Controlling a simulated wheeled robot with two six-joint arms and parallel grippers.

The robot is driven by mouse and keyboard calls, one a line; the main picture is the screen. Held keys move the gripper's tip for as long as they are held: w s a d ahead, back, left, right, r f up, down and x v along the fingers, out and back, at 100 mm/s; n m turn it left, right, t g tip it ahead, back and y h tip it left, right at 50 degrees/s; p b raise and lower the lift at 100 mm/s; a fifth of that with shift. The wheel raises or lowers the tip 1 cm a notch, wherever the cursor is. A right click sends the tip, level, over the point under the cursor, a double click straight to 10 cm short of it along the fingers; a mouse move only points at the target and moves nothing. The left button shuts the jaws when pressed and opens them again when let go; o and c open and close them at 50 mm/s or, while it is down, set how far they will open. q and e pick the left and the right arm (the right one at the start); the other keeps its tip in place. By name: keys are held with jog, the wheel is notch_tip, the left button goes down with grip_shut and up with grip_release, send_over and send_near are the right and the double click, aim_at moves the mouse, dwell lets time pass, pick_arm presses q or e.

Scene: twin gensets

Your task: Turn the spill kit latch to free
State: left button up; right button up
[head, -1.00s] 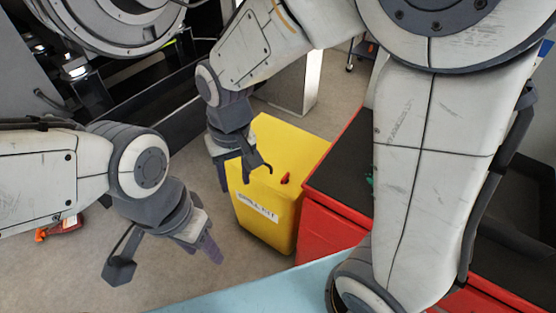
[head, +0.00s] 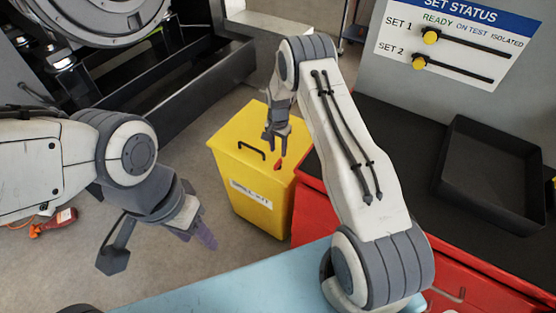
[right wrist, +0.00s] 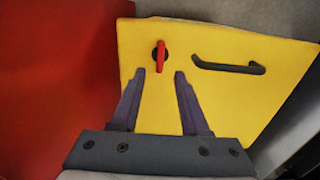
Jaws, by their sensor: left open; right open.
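The yellow spill kit bin (head: 240,170) stands on the floor in the middle of the head view, with a white label (head: 251,194) on its front. Its small red latch (head: 278,165) and a black handle (head: 251,151) are on the lid. In the right wrist view the red latch (right wrist: 161,56) lies just beyond the fingertips, and the black handle (right wrist: 228,67) is to its right. My right gripper (head: 275,142) is open above the lid, pointing down; in the right wrist view its fingers (right wrist: 158,73) are apart and empty. My left gripper (head: 160,252) is open and empty at the lower left.
A red cabinet (head: 308,215) with a dark top stands right beside the bin and carries a black tray (head: 490,175). A status board (head: 455,40) hangs behind. A light blue surface (head: 220,295) is in front. A red tool (head: 55,222) lies on the floor at left.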

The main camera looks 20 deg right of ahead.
aim_at(278, 162)
notch_tip(278, 162, down, 7)
jog(key=shift+f+p, duration=0.15)
jog(key=shift+p, duration=0.2)
grip_shut()
